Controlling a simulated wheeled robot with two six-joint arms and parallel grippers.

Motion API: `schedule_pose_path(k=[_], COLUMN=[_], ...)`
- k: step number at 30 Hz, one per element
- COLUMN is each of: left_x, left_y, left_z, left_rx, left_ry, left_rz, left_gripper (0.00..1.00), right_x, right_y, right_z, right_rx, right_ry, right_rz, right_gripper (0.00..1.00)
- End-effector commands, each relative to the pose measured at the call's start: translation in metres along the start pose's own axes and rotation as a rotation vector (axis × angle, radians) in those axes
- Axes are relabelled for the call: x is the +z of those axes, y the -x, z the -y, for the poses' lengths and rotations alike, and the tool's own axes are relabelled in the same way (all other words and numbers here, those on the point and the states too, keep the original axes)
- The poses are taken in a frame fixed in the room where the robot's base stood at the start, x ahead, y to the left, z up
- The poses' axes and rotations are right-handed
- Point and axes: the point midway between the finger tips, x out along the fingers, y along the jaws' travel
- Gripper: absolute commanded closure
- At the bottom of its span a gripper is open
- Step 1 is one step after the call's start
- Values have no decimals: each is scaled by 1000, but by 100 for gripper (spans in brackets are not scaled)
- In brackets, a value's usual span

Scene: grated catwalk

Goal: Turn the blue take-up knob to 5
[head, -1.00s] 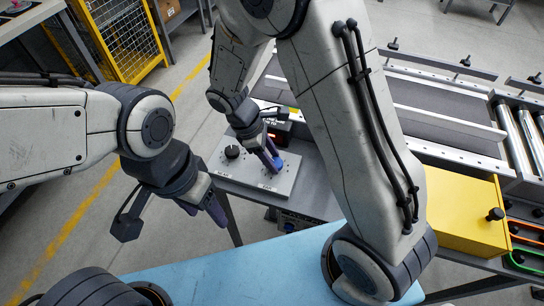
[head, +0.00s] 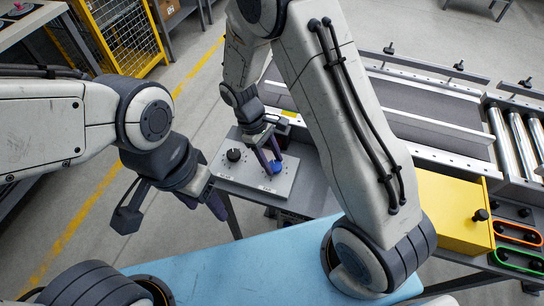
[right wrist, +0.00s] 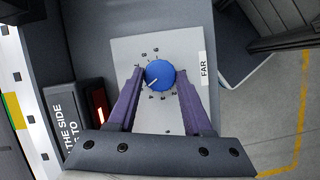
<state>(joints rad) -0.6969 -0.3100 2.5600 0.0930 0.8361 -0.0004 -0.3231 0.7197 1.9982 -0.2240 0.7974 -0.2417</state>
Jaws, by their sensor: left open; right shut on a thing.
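The blue take-up knob (head: 279,167) sits on a pale grey panel (head: 254,180) on the bench. In the right wrist view the knob (right wrist: 159,74) shows from above, with a white pointer line toward the lower left. Marks ring it on the plate (right wrist: 130,55), too small to read surely. My right gripper (head: 272,163) is shut on the knob, its purple fingers (right wrist: 160,78) on either side. My left gripper (head: 207,200) is open and empty, left of the panel and apart from it.
A black knob (head: 233,155) stands on the panel left of the blue one. A conveyor (head: 440,105) and a yellow box (head: 447,213) lie to the right. Open floor (head: 130,215) is at left.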

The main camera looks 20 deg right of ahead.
Motion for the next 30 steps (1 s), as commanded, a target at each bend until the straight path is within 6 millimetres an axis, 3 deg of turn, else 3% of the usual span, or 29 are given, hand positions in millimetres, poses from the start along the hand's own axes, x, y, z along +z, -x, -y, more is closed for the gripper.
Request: schedule_pose_path(k=[16, 17, 19, 30], left_x=[0, 0, 0, 0], left_y=[3, 3, 3, 3], left_z=[0, 0, 0, 0], left_rx=[0, 0, 0, 0], left_ry=[0, 0, 0, 0], left_rz=[0, 0, 0, 0], left_gripper=[38, 38, 38, 38], right_x=[0, 0, 0, 0], right_y=[1, 1, 1, 4], right_z=[-1, -1, -1, -1], right_rx=[-12, -12, -12, -12], right_ry=[-34, -34, -33, -33], right_rz=[-2, -3, -3, -3], right_gripper=[100, 46, 20, 20])
